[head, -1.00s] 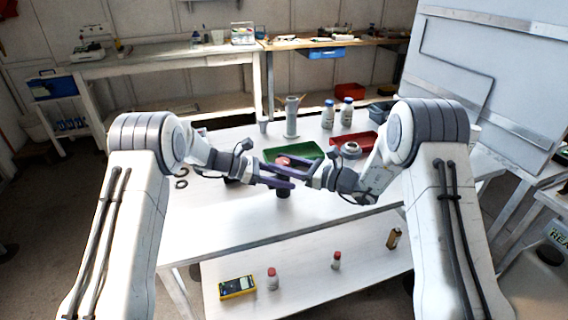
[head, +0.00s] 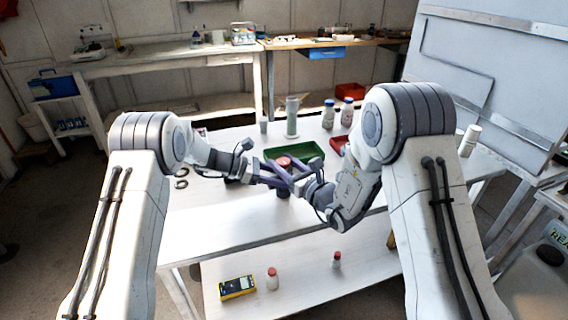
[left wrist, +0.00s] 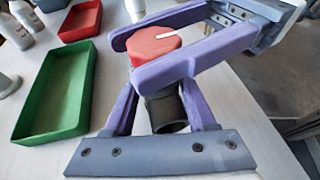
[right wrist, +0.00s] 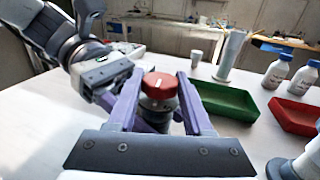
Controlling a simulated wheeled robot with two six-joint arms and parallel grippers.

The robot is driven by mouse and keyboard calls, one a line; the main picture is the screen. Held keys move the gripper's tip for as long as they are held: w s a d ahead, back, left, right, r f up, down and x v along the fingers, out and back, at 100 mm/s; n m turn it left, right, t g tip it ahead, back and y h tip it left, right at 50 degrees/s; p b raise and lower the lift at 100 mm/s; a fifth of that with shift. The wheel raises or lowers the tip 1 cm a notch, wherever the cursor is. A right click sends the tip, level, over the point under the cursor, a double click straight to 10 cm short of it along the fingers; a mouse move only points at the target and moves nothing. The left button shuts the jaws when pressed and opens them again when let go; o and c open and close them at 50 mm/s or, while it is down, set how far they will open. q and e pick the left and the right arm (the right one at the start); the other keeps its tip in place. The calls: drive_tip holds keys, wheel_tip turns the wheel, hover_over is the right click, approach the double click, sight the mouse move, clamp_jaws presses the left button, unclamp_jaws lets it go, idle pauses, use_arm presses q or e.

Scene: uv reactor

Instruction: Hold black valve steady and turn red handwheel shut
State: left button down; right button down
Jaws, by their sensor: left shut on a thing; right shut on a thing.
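The black valve (head: 284,192) stands upright on the white table, with the red handwheel (head: 285,161) on top. In the left wrist view the handwheel (left wrist: 155,42) carries a white mark and the dark valve body (left wrist: 165,112) is below. My left gripper (left wrist: 167,118) is shut on the valve body, a finger on each side. My right gripper (right wrist: 160,88) is shut on the red handwheel (right wrist: 159,84) just above the left fingers. In the head view the crossed fingers hide part of the valve.
A green tray (head: 309,149) lies behind the valve, with a red tray (left wrist: 82,20) beyond it. A grey cylinder (head: 292,117) and white bottles (head: 328,115) stand farther back. A lower shelf (head: 310,282) holds a yellow meter (head: 237,288). The table's front is clear.

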drive_tip(key=shift+r, duration=0.1)
drive_tip(key=shift+c, duration=1.5)
unclamp_jaws()
drive_tip(key=shift+d, duration=0.1)
drive_tip(key=v, duration=1.2)
